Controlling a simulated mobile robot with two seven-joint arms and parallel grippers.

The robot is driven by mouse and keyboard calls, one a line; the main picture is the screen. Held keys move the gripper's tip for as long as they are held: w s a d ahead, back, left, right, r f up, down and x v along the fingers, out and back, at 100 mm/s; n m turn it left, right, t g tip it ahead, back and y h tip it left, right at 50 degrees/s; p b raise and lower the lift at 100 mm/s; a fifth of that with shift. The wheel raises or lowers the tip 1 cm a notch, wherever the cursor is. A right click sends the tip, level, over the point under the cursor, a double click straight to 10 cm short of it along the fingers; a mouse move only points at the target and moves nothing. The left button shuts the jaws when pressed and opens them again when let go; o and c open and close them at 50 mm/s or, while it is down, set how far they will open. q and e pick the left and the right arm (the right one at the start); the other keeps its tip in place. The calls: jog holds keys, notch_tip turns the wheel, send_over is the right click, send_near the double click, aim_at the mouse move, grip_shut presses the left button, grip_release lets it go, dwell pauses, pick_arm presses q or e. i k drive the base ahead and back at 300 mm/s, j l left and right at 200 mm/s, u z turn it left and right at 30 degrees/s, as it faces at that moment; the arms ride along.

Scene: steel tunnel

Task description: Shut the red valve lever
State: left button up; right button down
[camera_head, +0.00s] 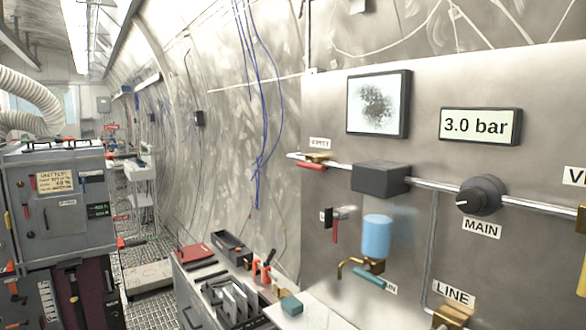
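A brass valve (318,157) sits on the steel pipe under a label that seems to read SUPPLY, left of the dark grey box (380,179). Its red lever (312,166) lies roughly along the pipe. A second red lever (335,229) hangs straight down from a small metal fitting (345,212) lower on the wall panel. Which red lever the task names, I cannot tell. Neither of my grippers shows in the head view.
A blue-topped filter bowl (376,237) with a teal-handled brass tap (368,275) juts out below the box. A black MAIN knob (481,195) and a 3.0 bar display (480,125) are to the right. A cluttered bench (205,290) stands below left; a grey cabinet (60,215) stands far left.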

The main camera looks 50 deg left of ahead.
aim_at(309, 164)
jog(key=j+u, duration=0.1)
jog(key=u, duration=0.75)
jog(key=j+u, duration=0.15)
jog(key=u, duration=0.3)
